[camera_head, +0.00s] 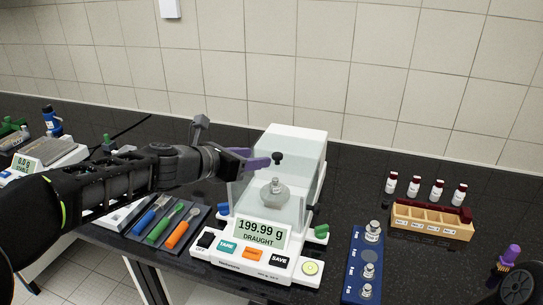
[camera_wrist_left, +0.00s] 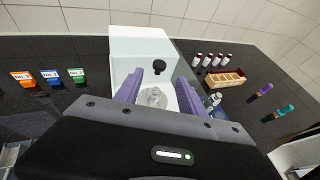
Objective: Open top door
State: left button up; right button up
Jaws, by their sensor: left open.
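The balance (camera_head: 250,262) is white with a glass draught shield, and its display reads "199.99 g DRAUGHT". A black knob (camera_head: 277,156) stands at the top of the shield; it also shows in the wrist view (camera_wrist_left: 158,66). Whether the top door is shut is hard to tell. A metal weight (camera_head: 274,191) stands inside on the pan. My left gripper (camera_head: 262,159) reaches in from the left at the height of the shield's top. Its purple fingers are open and empty. In the wrist view the knob lies ahead, between the fingertips.
Brushes or spatulas (camera_head: 158,226) lie on a tray left of the balance. A blue weight block (camera_head: 361,268) stands to the right, with a wooden rack (camera_head: 431,221) and several red-capped vials behind it. The tiled wall is behind.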

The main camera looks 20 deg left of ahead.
aim_at(275, 156)
pick_arm(q)
jog(key=shift+x, duration=3.95)
jog(key=shift+c, duration=0.2)
grip_shut()
